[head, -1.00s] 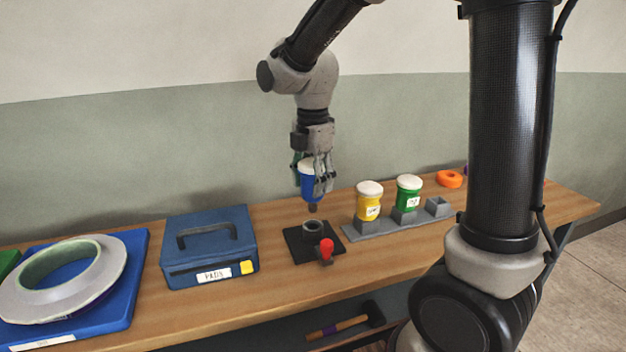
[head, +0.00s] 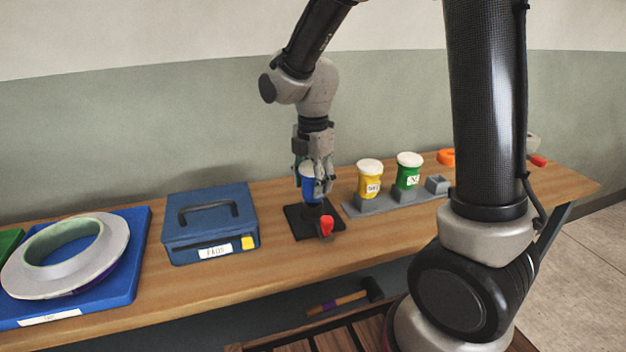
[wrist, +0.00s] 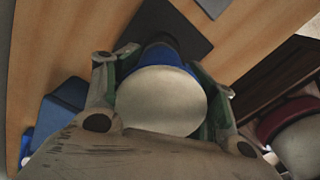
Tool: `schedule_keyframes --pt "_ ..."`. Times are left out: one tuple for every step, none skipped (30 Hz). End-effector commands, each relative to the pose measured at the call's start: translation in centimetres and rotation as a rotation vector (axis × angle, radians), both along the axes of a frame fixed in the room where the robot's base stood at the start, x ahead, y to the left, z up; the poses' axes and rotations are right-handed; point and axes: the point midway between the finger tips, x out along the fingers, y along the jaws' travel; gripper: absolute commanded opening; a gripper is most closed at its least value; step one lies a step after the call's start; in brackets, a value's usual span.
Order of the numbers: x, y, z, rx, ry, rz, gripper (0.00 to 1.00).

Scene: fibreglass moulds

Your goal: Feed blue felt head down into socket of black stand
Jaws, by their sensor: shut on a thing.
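My gripper (head: 315,188) is shut on the blue felt head (head: 307,187), which has a white top and hangs upright with its narrow end down. In the wrist view its pale round top (wrist: 161,101) sits between the two fingers. The black stand (head: 298,222) is a flat base on the bench with a socket and a red knob (head: 326,225) at its front. The head is directly over the socket, and its lower end meets or overlaps the socket. The fingers and head hide the socket's mouth, so I cannot tell how deep the end is.
A grey rack (head: 398,203) to the right holds a yellow head (head: 369,181) and a green head (head: 408,172), with one empty holder (head: 437,184). A blue box (head: 210,222) stands left of the stand.

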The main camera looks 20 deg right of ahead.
Motion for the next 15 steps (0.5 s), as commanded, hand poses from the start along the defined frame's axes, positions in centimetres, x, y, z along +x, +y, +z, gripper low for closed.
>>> schedule_keyframes --pt "0.02 0.01 0.03 0.0 -0.001 0.0 0.21" --pt "0.02 0.01 0.02 0.0 -0.001 0.0 0.21" --pt "0.02 0.01 0.01 0.0 0.0 0.0 0.21" --pt "0.02 0.01 -0.01 0.0 0.0 0.0 0.21" --pt "0.02 0.01 -0.04 0.0 0.0 0.0 0.21" --pt "0.02 0.01 -0.08 0.0 0.0 0.0 0.21" --pt "0.02 0.01 -0.13 0.0 0.0 0.0 0.21" --pt "0.02 0.01 -0.18 0.0 0.0 0.0 0.21" --pt "0.01 0.0 -0.26 0.0 0.0 0.0 0.21" --pt "0.01 0.0 -0.32 0.0 0.0 0.0 0.21" --pt "0.0 0.0 -0.39 0.0 0.001 0.0 0.21" --pt "0.0 0.0 -0.47 0.0 0.001 0.0 0.21" --pt "0.0 0.0 -0.54 0.0 0.001 0.0 0.21" --pt "0.0 0.0 -0.6 0.0 0.001 0.0 0.21" --pt "-0.01 0.0 -0.68 0.0 0.001 0.0 0.21"
